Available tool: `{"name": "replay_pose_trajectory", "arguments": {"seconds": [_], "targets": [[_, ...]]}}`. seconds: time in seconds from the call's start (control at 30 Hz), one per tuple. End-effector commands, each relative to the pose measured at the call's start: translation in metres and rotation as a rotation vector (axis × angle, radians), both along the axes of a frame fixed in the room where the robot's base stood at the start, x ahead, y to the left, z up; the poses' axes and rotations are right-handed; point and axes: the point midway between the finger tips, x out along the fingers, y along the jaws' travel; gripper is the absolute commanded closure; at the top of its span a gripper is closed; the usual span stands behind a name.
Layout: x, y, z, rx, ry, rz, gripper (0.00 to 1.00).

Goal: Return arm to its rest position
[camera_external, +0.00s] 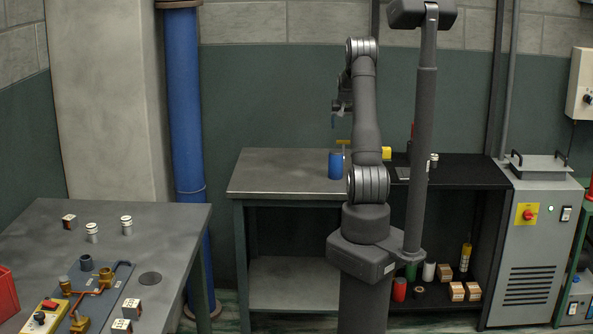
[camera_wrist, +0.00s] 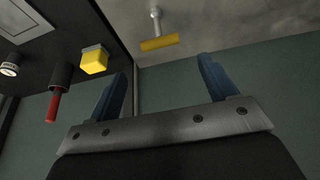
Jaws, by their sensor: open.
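My arm stands on its pedestal in the middle of the external view, raised and folded over the back bench. My gripper (camera_external: 335,119) hangs in the air above that bench, partly beside my forearm. In the wrist view my gripper (camera_wrist: 163,66) shows two blue fingers spread wide apart. Nothing is between them. A yellow T-shaped handle (camera_wrist: 158,43) shows beyond the fingers, apart from them. In the external view the yellow handle (camera_external: 343,142) is just above a blue cylinder (camera_external: 335,166) on the bench.
A yellow block (camera_wrist: 95,60) and a dark red-tipped tool (camera_wrist: 58,90) show left of the fingers. The grey bench (camera_external: 275,170) has free room left of the blue cylinder. A front table (camera_external: 175,225) holds fittings and copper pipework. A grey machine (camera_external: 538,240) stands right.

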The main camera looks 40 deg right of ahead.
Motion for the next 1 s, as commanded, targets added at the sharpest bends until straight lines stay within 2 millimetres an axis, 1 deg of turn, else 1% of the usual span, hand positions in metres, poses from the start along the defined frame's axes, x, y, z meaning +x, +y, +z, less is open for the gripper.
{"name": "replay_pose_trajectory", "arguments": {"seconds": [0.1, 0.37, 0.53, 0.67, 1.0], "targets": [[-0.001, 0.002, 0.004, 0.001, 0.001, 0.0, 0.22], [-0.001, 0.001, 0.005, 0.0, 0.0, 0.0, 0.22], [0.0, 0.0, -0.002, 0.001, 0.001, 0.0, 0.22], [0.005, -0.005, -0.018, 0.002, 0.002, 0.0, 0.22], [0.022, -0.022, -0.077, 0.001, 0.001, 0.0, 0.22]]}}
